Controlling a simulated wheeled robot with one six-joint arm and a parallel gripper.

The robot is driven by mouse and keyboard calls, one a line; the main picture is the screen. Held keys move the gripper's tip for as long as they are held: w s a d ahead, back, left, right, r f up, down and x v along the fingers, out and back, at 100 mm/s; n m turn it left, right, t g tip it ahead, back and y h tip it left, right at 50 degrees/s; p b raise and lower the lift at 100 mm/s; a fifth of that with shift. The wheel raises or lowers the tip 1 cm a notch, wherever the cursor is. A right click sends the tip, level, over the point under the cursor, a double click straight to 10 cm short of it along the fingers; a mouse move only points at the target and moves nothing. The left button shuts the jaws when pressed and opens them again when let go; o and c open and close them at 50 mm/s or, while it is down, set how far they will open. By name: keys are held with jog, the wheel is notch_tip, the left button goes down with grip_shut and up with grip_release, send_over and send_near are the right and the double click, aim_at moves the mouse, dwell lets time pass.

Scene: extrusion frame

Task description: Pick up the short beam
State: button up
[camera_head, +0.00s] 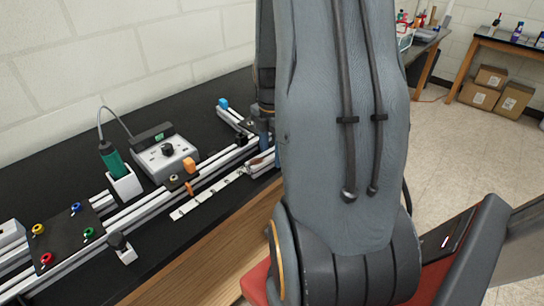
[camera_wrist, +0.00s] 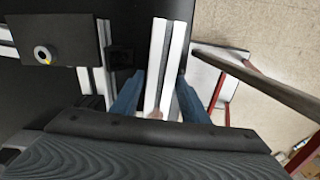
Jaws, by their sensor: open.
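A pale, slotted aluminium beam (camera_wrist: 154,65), which looks like the short beam, lies on the black bench top near its edge in the wrist view. My gripper (camera_wrist: 160,76) is open, with one blue finger on each side of this beam. I cannot tell whether either finger touches it. The beam's near end is partly hidden by my gripper body.
A black plate with a round knob (camera_wrist: 45,54) and a dark block (camera_wrist: 122,57) sit left of the beam. The head view shows long rails (camera_head: 150,205), a soldering station (camera_head: 165,157), a green-handled iron (camera_head: 112,160) and a pale strip (camera_head: 208,195). Floor lies right of the bench.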

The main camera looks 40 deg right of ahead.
jog(key=c, duration=1)
jog(key=shift+r, duration=0.1)
